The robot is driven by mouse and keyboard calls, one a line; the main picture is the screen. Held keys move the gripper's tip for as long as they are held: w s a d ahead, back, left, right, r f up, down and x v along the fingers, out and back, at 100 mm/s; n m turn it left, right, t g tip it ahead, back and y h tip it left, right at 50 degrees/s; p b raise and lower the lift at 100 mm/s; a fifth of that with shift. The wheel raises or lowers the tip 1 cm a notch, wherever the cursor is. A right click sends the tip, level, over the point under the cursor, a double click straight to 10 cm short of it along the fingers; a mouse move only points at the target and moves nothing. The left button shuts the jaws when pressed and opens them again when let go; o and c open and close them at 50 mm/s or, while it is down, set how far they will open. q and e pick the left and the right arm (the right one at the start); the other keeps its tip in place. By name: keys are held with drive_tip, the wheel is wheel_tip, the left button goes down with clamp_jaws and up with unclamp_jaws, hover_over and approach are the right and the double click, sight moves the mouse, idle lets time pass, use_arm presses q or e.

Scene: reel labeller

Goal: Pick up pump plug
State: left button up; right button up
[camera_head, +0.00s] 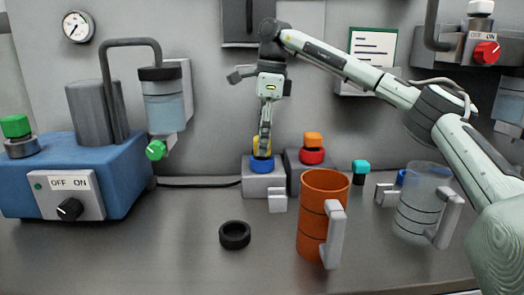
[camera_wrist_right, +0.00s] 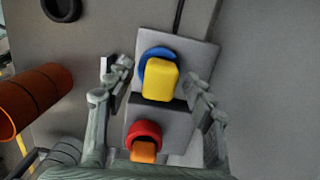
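A yellow plug (camera_head: 262,144) sits upright on a blue ring (camera_head: 262,164) on top of a grey block (camera_head: 262,183). It also shows in the right wrist view (camera_wrist_right: 160,79). An orange plug (camera_head: 312,139) sits on a red ring (camera_head: 311,156) on the grey block beside it. No label shows which one is the pump plug. My right gripper (camera_head: 264,146) points down over the yellow plug and partly covers it in the head view. In the right wrist view its fingers (camera_wrist_right: 158,78) are spread on either side of the yellow plug, with gaps, so it is open. My left gripper is out of view.
A blue pump machine (camera_head: 130,180) with an OFF/ON knob stands left, a black cable (camera_head: 200,184) running to the blocks. An orange mug (camera_head: 318,200), a clear mug (camera_head: 415,205), a black ring (camera_head: 235,235) and a teal-topped piece (camera_head: 360,167) stand nearby. The front left bench is clear.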

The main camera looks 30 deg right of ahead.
drive_tip(key=c, duration=0.5)
clamp_jaws()
drive_tip(key=shift+r, duration=0.45)
drive_tip(key=r, duration=0.3)
drive_tip(key=shift+a+r, duration=0.25)
drive_tip(key=shift+r, duration=0.05)
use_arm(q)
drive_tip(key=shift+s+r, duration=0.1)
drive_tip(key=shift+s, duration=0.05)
use_arm(e)
drive_tip(key=s+a+r, duration=0.1)
drive_tip(key=a+r, duration=0.5)
drive_tip(key=a, duration=0.5)
drive_tip(key=shift+s+r, duration=0.15)
drive_tip(key=shift+r, duration=0.15)
drive_tip(key=shift+a, duration=0.1)
